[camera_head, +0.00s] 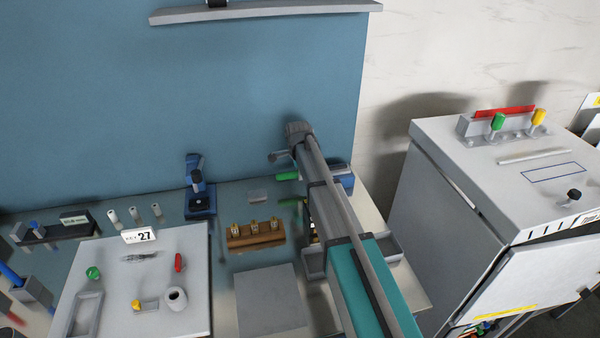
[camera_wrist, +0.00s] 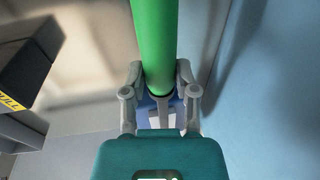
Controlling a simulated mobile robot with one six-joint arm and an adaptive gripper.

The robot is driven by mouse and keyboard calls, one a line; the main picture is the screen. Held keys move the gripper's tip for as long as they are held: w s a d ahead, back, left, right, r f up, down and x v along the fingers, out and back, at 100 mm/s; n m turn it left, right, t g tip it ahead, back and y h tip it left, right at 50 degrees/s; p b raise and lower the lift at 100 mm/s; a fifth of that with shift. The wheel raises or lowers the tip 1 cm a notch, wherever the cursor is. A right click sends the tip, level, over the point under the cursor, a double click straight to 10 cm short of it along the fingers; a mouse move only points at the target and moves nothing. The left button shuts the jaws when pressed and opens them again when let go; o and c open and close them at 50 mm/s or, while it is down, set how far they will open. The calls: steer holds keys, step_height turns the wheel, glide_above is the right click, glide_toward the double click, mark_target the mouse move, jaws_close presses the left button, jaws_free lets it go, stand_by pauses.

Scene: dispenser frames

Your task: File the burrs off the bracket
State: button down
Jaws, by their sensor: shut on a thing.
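My gripper (camera_wrist: 159,88) is shut on a green cylindrical handle (camera_wrist: 154,40) in the wrist view. The handle runs up out of the top of that picture, so its far end is cut off. A blue part shows below the fingers. In the head view my arm reaches over the right of the bench, and a green handle (camera_head: 288,176) shows just left of it. A blue fixture (camera_head: 347,182) is partly hidden behind my arm. I cannot make out the bracket or its burrs for certain in either view.
A white board marked 27 (camera_head: 190,305) with small items lies at the left. A wooden block (camera_head: 255,242), a grey plate (camera_head: 268,300) and a blue stand (camera_head: 200,205) are on the bench. A grey cabinet (camera_head: 440,225) stands right. A dark box (camera_wrist: 38,60) is at the wrist view's left.

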steer(key=shift+d, duration=0.1)
steer(key=shift+w+d, duration=0.2)
steer(key=shift+d, duration=0.95)
steer(key=shift+d, duration=0.15)
steer(key=shift+w+d, duration=0.25)
steer(key=shift+d, duration=0.8)
steer(key=shift+a, duration=0.1)
steer(key=shift+s+a+f, duration=0.1)
steer(key=shift+s+a, duration=0.05)
steer(key=shift+a, duration=0.4)
steer(key=shift+s+a, duration=0.1)
steer(key=shift+a, duration=0.45)
steer(key=shift+a, duration=0.2)
steer(key=shift+s+a, duration=0.2)
steer(key=shift+a, duration=0.8)
